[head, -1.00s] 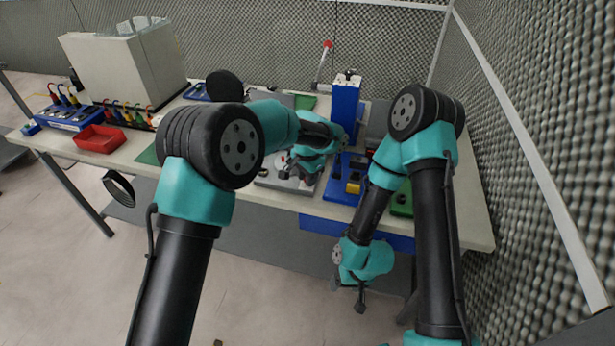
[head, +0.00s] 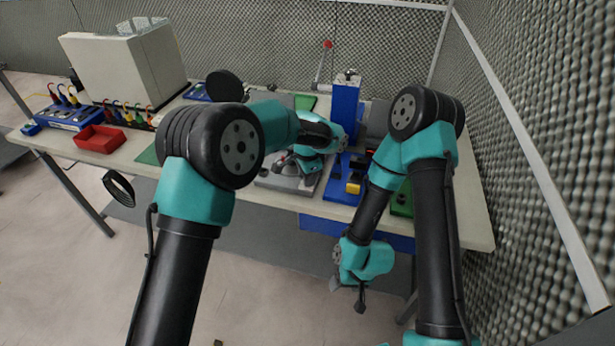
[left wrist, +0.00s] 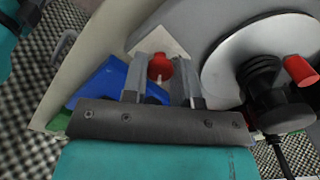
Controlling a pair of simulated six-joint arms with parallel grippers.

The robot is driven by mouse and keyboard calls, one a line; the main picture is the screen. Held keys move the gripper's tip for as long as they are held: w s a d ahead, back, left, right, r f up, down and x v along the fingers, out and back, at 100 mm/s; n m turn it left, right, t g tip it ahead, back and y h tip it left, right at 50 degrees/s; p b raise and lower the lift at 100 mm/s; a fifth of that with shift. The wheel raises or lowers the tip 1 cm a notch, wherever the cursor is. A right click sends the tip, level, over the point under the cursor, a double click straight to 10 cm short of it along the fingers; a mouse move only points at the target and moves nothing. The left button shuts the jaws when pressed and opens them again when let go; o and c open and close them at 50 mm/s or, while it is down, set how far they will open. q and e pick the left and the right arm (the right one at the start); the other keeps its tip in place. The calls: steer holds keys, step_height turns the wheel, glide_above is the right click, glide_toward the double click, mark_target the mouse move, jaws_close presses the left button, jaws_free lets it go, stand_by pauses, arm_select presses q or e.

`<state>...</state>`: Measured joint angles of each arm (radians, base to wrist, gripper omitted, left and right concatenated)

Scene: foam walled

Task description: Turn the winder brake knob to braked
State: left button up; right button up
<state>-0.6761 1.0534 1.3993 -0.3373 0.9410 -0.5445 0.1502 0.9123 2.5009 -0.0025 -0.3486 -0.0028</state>
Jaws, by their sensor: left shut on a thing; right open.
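In the left wrist view, a small red knob (left wrist: 158,70) with a pale pointer mark sits on a light square plate (left wrist: 143,46). My left gripper (left wrist: 164,80) is shut on the red knob, one grey finger on each side of it. In the head view, my left gripper (head: 284,166) is low over the grey base plate (head: 290,184), and the knob is hidden there. I cannot read any brake markings. My right gripper (head: 348,294) is open and empty, hanging in front of the table's edge.
A grey disc (left wrist: 225,62) with a black hub and red handle (left wrist: 300,70) is close beside the left gripper. A blue tower (head: 344,110) and blue tray (head: 340,192) stand to its right. A red bin (head: 100,138) is far left. A foam wall bounds the right.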

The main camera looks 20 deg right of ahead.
arm_select(q)
steer(key=o, duration=0.9)
steer(key=shift+o, duration=0.2)
steer(key=shift+r, duration=0.1)
step_height(320, 180, up, 17)
steer(key=shift+r, duration=0.1)
